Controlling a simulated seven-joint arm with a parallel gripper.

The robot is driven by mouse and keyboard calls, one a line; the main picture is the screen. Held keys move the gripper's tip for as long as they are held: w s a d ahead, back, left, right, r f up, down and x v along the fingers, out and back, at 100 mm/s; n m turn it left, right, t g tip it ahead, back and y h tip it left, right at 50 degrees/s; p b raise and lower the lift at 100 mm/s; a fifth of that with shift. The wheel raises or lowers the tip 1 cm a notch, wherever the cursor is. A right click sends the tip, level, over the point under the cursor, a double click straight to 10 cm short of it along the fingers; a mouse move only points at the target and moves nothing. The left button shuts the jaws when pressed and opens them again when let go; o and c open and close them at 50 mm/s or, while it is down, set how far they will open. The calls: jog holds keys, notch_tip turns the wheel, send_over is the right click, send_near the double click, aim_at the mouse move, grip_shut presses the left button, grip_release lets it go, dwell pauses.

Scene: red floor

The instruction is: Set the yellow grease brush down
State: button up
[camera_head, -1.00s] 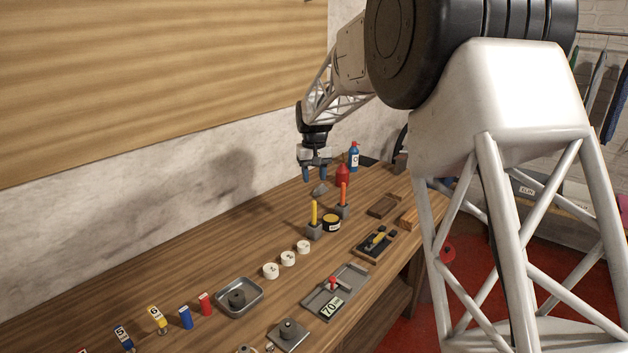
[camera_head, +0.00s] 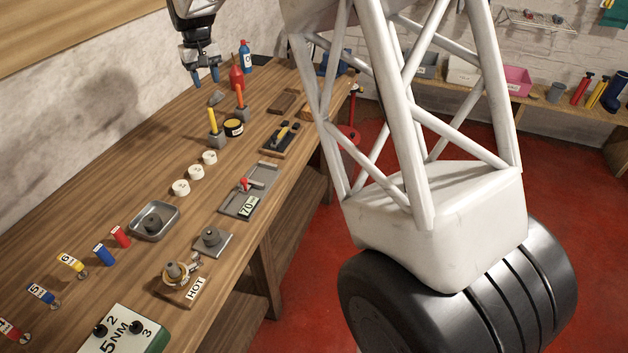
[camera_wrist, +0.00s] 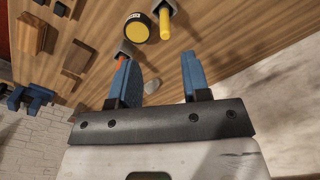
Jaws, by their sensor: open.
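A yellow upright brush handle (camera_head: 213,119) stands in a small grey block holder (camera_head: 216,140) on the wooden bench. It also shows at the top of the wrist view (camera_wrist: 165,22). I cannot make out its bristles. My gripper (camera_head: 206,80) is open, with its blue fingers apart and nothing between them. It hangs above the bench, behind the yellow brush and apart from it. In the wrist view the fingertips (camera_wrist: 155,58) point toward the bench.
An orange stick (camera_head: 240,97) stands in another grey holder close by. A black-and-yellow tin (camera_head: 233,128), a small grey piece (camera_head: 215,97), a red bottle (camera_head: 237,77) and a blue bottle (camera_head: 246,57) are near. Bare bench (camera_head: 140,165) lies along the wall side.

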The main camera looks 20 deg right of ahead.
jog(key=s+d+r, duration=0.2)
jog(key=s+r, duration=0.1)
jog(key=s, duration=0.5)
jog(key=s+d+r+m+t, duration=0.1)
jog(key=s+d+r, duration=0.1)
jog(key=s, duration=0.6)
jog(key=s+d+r, duration=0.2)
jog(key=s+r, duration=0.1)
jog(key=s, duration=0.5)
jog(key=s+d+f, duration=0.1)
jog(key=s+f, duration=0.1)
jog(key=s, duration=0.7)
jog(key=s+d+f+t, duration=0.1)
jog(key=s+f, duration=0.1)
jog(key=s, duration=0.8)
jog(key=s+d+f+m, duration=0.1)
jog(key=s+f, duration=0.2)
jog(key=s, duration=0.7)
jog(key=shift+d, duration=0.25)
